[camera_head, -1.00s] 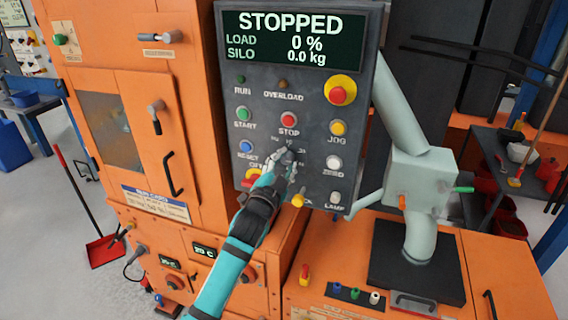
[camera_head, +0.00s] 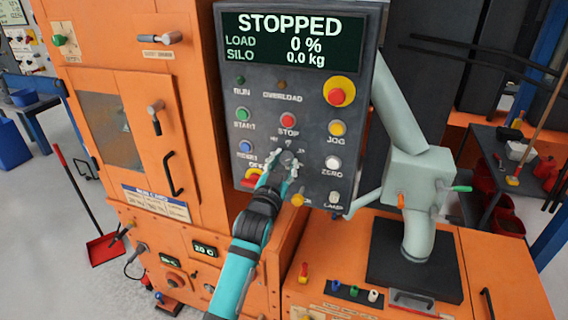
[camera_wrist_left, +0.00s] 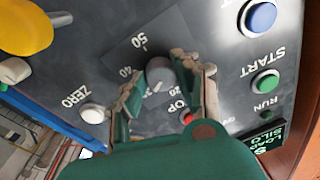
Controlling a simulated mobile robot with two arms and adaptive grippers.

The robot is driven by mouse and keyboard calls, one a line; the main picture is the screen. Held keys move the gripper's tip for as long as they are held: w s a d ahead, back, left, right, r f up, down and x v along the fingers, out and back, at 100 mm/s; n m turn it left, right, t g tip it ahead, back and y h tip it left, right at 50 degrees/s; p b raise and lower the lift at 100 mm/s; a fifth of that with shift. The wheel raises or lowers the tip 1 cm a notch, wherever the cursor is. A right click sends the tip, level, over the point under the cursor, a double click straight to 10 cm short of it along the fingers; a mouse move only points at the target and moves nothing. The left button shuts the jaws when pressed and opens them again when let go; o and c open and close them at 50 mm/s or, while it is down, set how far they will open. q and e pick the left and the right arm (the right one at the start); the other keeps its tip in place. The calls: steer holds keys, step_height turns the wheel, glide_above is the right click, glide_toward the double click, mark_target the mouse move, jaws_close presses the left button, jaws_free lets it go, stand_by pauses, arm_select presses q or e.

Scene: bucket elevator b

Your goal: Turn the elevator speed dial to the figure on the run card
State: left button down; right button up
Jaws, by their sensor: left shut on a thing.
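The speed dial (camera_wrist_left: 160,72) is a small grey knob on the dark control panel (camera_head: 350,120). In the left wrist view, the figures 20, 40 and 50 show around it, and a pale pointer mark is on its face. My left gripper (camera_wrist_left: 166,78) is shut on the dial, with one finger on each side. In the head view, my left gripper (camera_head: 286,164) covers most of the dial and its scale. The run card (camera_head: 156,202) is a white label with a blue header on the orange cabinet; its figures are too small to read. My right gripper is not in view.
The display (camera_head: 292,40) reads STOPPED, 0 % and 0.0 kg. A grey pipe (camera_head: 420,180) stands right of the panel.

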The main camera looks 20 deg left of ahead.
arm_select(q)
steer(key=shift+f, duration=0.15)
steer(key=c, duration=1)
jaws_free()
steer(key=shift+o, duration=0.2)
steer(key=s, duration=1.2)
steer(key=shift+f, duration=0.35)
